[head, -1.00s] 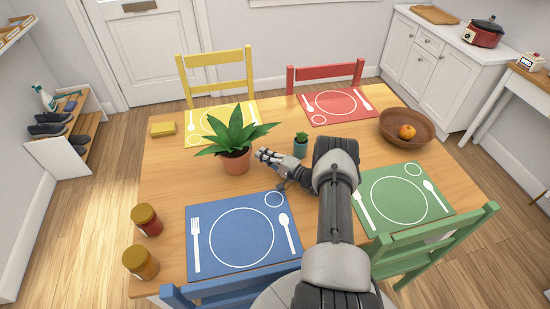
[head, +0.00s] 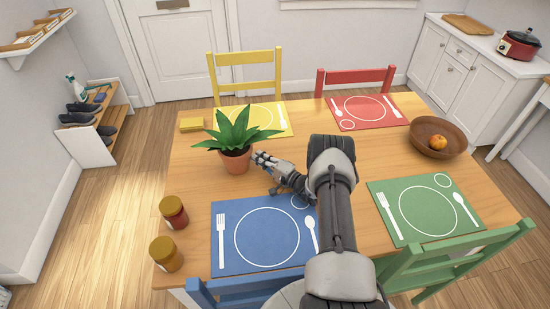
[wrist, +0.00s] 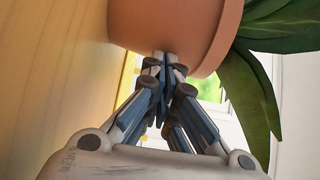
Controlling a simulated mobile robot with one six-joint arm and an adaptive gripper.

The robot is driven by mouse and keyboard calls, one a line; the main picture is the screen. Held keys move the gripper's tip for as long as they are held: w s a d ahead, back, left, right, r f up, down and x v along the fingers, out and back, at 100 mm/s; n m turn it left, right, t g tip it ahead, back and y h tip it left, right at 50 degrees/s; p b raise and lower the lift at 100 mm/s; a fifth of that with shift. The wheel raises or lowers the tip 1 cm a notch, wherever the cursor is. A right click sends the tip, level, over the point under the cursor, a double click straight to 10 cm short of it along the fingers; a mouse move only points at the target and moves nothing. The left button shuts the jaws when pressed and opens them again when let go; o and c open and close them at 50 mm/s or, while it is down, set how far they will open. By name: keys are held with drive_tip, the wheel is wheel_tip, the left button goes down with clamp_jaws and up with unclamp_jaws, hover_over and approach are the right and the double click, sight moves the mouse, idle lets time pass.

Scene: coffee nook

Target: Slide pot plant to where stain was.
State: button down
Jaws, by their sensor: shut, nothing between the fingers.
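The pot plant, a terracotta pot (head: 236,161) with broad green leaves, stands upright on the wooden table, left of centre. In the wrist view the pot (wrist: 180,25) fills the top, with leaves at the right. My gripper (head: 259,159) is low over the table at the pot's right side. In the wrist view its fingers (wrist: 164,62) are closed together with nothing between them, and their tips appear to touch the pot's outer wall. I see no stain on the visible table.
A yellow sponge (head: 191,125) lies left of the yellow placemat (head: 278,110), behind the pot. The blue placemat (head: 228,250) lies in front. Two jars, one red (head: 174,213) and one amber (head: 166,254), stand at the front left. Bare wood lies left of the pot.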

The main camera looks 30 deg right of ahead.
drive_tip(key=w+a+b, duration=0.1)
drive_tip(key=w+a, duration=0.1)
drive_tip(key=a, duration=0.2)
drive_tip(key=w+a+b, duration=0.1)
drive_tip(key=w+a, duration=0.2)
drive_tip(key=a, duration=0.2)
drive_tip(key=w+a+b, duration=0.1)
drive_tip(key=w+a, duration=0.1)
drive_tip(key=a, duration=0.3)
drive_tip(key=shift+w+f, duration=0.1)
drive_tip(key=shift+w, duration=0.3)
drive_tip(key=shift+w+a, duration=0.2)
drive_tip(key=shift+a, duration=0.15)
drive_tip(key=shift+d, duration=0.1)
